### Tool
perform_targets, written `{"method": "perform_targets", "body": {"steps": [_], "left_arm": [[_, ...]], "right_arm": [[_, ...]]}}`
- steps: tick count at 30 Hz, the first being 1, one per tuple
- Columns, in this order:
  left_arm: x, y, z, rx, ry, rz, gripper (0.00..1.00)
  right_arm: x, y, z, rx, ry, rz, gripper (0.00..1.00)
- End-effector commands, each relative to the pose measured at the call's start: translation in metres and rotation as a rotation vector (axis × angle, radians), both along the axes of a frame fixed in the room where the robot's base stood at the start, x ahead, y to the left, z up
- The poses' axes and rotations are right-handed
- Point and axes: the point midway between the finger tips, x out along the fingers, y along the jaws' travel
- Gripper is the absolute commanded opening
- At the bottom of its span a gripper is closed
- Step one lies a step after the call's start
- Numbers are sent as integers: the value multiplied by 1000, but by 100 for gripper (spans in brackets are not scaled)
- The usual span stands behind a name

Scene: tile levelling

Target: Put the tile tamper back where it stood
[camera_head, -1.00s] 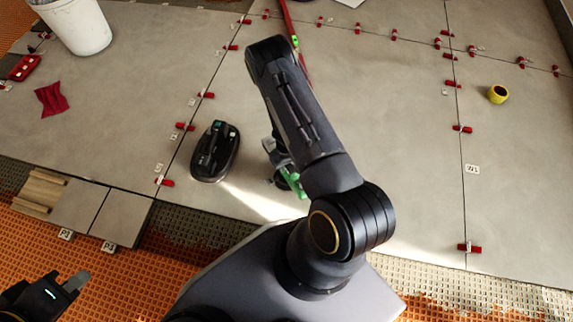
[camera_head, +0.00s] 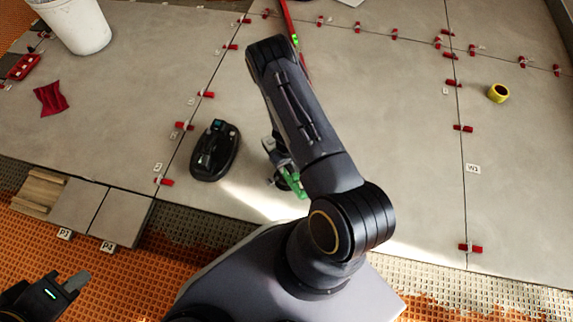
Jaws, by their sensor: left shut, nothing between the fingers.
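A black oval tool with a raised handle and a small bluish display, which looks like the tile tamper (camera_head: 214,152), rests upright on the large grey tile left of centre. My right arm crosses the middle of the view. Its gripper (camera_head: 287,178) is just right of the black tool and apart from it, mostly hidden behind my arm. A green part (camera_head: 297,186) shows at this gripper; I cannot tell whether it is held or whether the fingers are open. My left gripper (camera_head: 78,282) is at the lower left over the orange mat, shut and empty.
Red levelling clips (camera_head: 463,128) line the tile joints. A white bucket (camera_head: 76,25), red tray (camera_head: 24,67) and red cloth (camera_head: 50,98) are at upper left. A yellow roll (camera_head: 498,93) lies at right. Small tiles (camera_head: 119,218) lie near the orange mat (camera_head: 130,285).

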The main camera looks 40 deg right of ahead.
Motion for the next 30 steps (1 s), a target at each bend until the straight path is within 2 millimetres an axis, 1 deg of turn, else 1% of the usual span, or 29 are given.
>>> {"method": "perform_targets", "body": {"steps": [1,3,10,12,14,21,24,27,30], "left_arm": [[0,0,0,0,0,0,0],[0,0,0,0,0,0,0],[0,0,0,0,0,0,0],[0,0,1,0,0,0,0],[0,0,5,0,0,0,0],[0,0,25,0,0,0,0],[0,0,31,0,0,0,0],[0,0,34,0,0,0,0],[0,0,35,0,0,0,0]], "right_arm": [[0,0,0,0,0,0,39],[0,0,0,0,0,0,47],[-1,0,-1,1,2,0,47],[-1,0,2,0,2,0,47],[-1,0,8,0,1,1,47],[0,0,51,0,-1,2,47],[0,0,65,0,0,2,47],[0,0,74,0,0,0,47],[0,0,78,0,0,1,47]]}}
